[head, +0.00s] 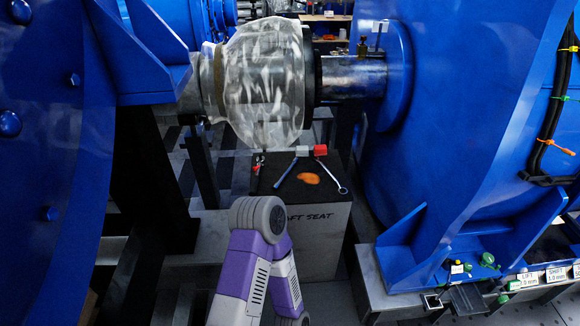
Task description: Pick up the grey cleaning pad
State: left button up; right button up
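I cannot make out a grey cleaning pad for certain in the head view. A dark mat (325,204) lies on top of a grey block lettered "...AFT SEAT" (325,240), beneath the shaft. On the mat are an orange piece (308,178), a silver wrench-like tool (327,175), a blue-handled tool (286,172) and a small tool with red on it (258,165). A small pale and red block (318,150) sits at the mat's back edge. Neither gripper shows.
Large blue housings stand left (50,150) and right (465,120). A shaft (350,77) with a clear plastic wrap (265,85) spans above the mat. A labelled ledge with small fittings (515,285) is at lower right. Dark beams stand at left.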

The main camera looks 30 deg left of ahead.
aim_at(303, 150)
jog(key=k, duration=0.8)
jog(key=u, duration=0.8)
jog(key=i, duration=1)
